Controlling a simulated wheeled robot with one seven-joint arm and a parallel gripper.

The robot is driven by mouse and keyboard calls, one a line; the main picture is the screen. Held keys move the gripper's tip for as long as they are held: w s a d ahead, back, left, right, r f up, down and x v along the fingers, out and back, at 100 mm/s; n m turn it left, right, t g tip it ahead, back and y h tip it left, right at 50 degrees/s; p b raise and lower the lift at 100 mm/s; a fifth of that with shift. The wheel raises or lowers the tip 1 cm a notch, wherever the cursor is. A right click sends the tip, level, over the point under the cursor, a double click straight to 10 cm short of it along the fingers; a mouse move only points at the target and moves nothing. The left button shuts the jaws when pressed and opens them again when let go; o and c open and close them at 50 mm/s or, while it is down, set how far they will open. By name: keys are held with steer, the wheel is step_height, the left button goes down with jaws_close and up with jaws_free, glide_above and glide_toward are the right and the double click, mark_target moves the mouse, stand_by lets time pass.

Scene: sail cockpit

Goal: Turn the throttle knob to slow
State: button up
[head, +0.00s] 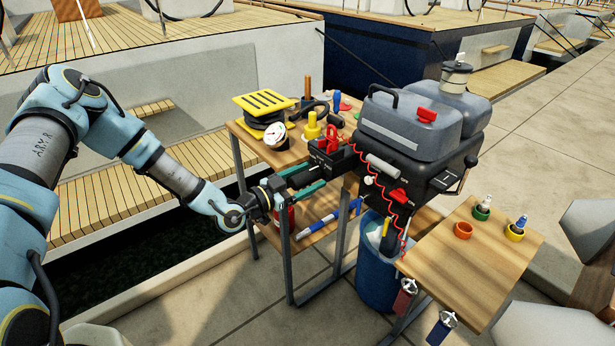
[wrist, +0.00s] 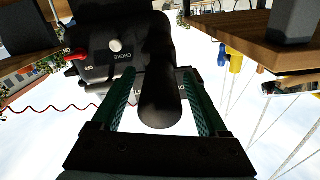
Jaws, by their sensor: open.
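A black round-ended grip (head: 299,179), which looks like the throttle knob, sticks out from the black outboard motor (head: 405,160). In the wrist view the grip (wrist: 160,100) points toward the camera, between the two green fingers of my gripper (wrist: 161,74). My gripper (head: 312,175) is open around it in the head view, with one finger on each side. A gap shows between the left finger and the grip; the right finger is close, and I cannot tell if it touches. No slow marking on the grip is readable.
A white choke knob (wrist: 115,45) and a red switch (wrist: 75,56) are on the motor beyond the left finger. A red coiled cord (head: 385,185) hangs from the motor. A yellow-topped reel (head: 266,103) and a gauge (head: 275,135) stand on the wooden table behind.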

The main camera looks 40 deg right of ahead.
steer(key=shift+c, duration=0.4)
jaws_close()
steer(key=shift+f+n+b, duration=0.1)
steer(key=shift+n+b, duration=0.2)
steer(key=shift+b, duration=0.25)
steer(key=shift+f+n+b, duration=0.1)
steer(key=shift+n+b, duration=0.9)
steer(key=shift+b, duration=0.05)
steer(key=n+b, duration=0.3)
steer(key=n, duration=0.2)
steer(key=shift+r+n, duration=0.2)
steer(key=shift+n, duration=0.1)
steer(key=shift+o, duration=0.4)
jaws_free()
